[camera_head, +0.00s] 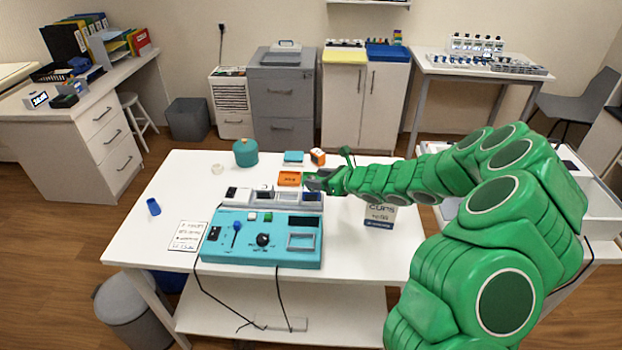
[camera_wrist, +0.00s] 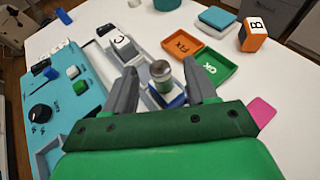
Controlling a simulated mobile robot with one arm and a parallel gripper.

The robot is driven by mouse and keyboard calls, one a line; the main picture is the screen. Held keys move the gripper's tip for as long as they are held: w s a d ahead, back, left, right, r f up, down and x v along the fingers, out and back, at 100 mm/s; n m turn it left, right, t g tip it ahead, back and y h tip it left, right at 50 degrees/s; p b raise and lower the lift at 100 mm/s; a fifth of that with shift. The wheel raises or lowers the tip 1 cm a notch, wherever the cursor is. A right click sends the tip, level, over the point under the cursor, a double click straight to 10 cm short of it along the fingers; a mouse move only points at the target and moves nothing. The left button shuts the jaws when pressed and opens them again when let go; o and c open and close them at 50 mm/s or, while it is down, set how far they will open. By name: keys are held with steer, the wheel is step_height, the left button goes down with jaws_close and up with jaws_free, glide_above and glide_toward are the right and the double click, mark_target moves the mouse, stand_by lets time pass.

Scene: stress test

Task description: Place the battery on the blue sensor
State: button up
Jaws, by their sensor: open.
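A short cylinder with a silver top (camera_wrist: 161,71), which looks like the battery, stands upright between my fingers in the wrist view. Below it is a small white and blue block (camera_wrist: 177,101), which looks like the blue sensor. The cylinder appears to stand on this block, though my fingers and gripper body hide part of the contact. My gripper (camera_wrist: 160,88) is open, with one finger on each side of the cylinder. In the head view my gripper (camera_head: 316,182) is over the right end of the grey rack (camera_head: 262,201); the cylinder cannot be made out there.
A blue control console (camera_head: 262,248) stands in front of the rack. Behind are an orange FIX tray (camera_wrist: 178,48), a green OK tray (camera_wrist: 214,69), an orange B cube (camera_wrist: 252,36) and a teal pot (camera_head: 245,153). The table's left side (camera_head: 185,190) is mostly clear.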

steer(key=v, duration=0.7)
